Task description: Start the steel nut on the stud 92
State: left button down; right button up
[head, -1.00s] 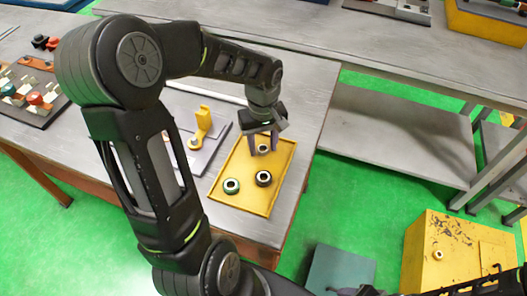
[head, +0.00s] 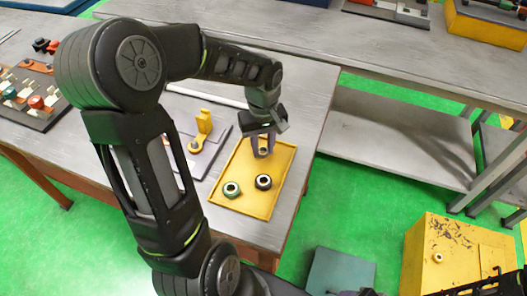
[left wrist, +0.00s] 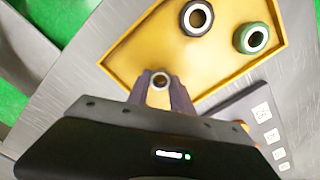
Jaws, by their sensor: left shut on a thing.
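The steel nut (head: 263,152) is a small light ring with a dark hole, over the far part of the yellow tray (head: 282,190). My left gripper (head: 262,147) is shut on it, with a finger on each side. The left wrist view shows the nut (left wrist: 160,80) between the fingertips; whether it touches the tray is unclear. A grey plate (head: 212,158) left of the tray carries a yellow upright bracket (head: 204,122) with a ringed part (head: 195,146) at its foot. I cannot make out which part is stud 92.
A black ring (head: 263,182) and a green ring (head: 232,189) lie in the tray's near part. A dark board (head: 40,105) with coloured parts lies at the far left. A yellow cabinet (head: 450,250) stands at lower right. The table right of the tray is narrow.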

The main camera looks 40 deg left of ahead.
pick_arm(q)
notch_tip(320, 180, up, 8)
jog(key=p, duration=0.5)
jog(key=shift+r, duration=0.15)
jog(key=shift+w, duration=0.1)
